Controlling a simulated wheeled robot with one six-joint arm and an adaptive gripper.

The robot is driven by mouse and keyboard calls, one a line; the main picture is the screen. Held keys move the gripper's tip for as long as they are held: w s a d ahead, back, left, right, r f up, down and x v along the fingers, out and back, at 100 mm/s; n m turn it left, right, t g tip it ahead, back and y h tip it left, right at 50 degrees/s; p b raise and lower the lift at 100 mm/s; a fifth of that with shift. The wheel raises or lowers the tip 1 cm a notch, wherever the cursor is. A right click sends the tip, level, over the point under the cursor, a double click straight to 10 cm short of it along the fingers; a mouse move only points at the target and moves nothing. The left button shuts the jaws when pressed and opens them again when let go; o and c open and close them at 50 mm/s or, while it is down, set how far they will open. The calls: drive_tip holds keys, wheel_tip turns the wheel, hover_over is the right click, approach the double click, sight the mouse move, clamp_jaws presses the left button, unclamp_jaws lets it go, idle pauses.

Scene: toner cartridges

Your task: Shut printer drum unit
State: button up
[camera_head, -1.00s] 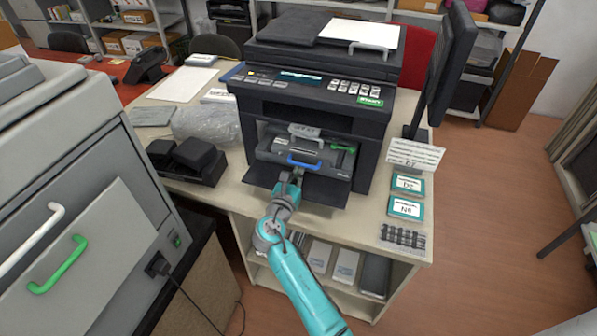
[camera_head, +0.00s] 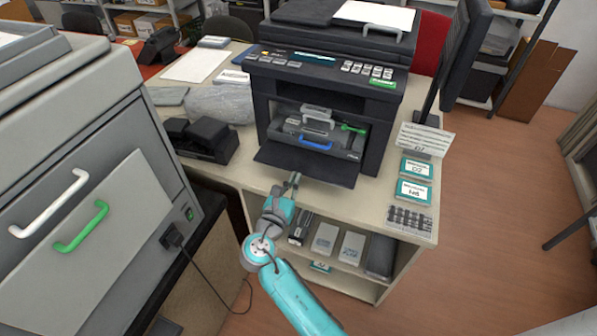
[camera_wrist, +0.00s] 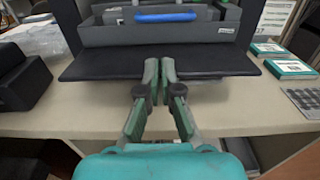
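The black printer (camera_head: 330,85) stands on the desk with its front flap (camera_head: 310,165) folded down. Inside the opening sits the grey drum unit (camera_head: 305,137), with a blue handle (camera_head: 317,146) across its front and a green lever (camera_head: 354,128) at right. The unit's grey front also shows at the top of the wrist view (camera_wrist: 195,33), above the dark flap. My gripper (camera_head: 293,178) is in front of and below the flap, apart from the drum unit. In the wrist view its fingertips (camera_wrist: 160,70) are close together with nothing between them. How deep the unit sits is hard to tell.
A large grey machine (camera_head: 70,130) with white and green handles stands at left. A black device (camera_head: 203,140) and a plastic bag (camera_head: 220,103) lie left of the printer. Labelled teal boxes (camera_head: 414,190) lie at right. Below the desktop (camera_head: 375,215) is a shelf with boxes.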

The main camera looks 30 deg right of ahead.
drive_tip(key=o, duration=0.4)
drive_tip(key=shift+s+r, duration=0.1)
drive_tip(key=shift+o, duration=0.4)
drive_tip(key=shift+r+m, duration=0.15)
drive_tip(key=shift+m, duration=0.55)
drive_tip(key=w+d+m, duration=0.2)
drive_tip(key=d+m, duration=0.1)
drive_tip(key=m, duration=0.2)
drive_tip(key=w+d+r+m+g+y, duration=0.1)
drive_tip(key=w+d+m, duration=0.2)
drive_tip(key=m, duration=0.3)
drive_tip(key=w+d+r+m, duration=0.1)
drive_tip(key=w+d+m, duration=0.1)
drive_tip(key=m, duration=0.3)
drive_tip(key=shift+w+d+m+g+y, duration=0.15)
drive_tip(key=shift+d+y, duration=0.05)
drive_tip(key=shift+d, duration=0.25)
drive_tip(key=shift+w+d+m+g+y, duration=0.15)
drive_tip(key=shift+d+y, duration=0.05)
drive_tip(key=shift+d, duration=0.25)
clamp_jaws()
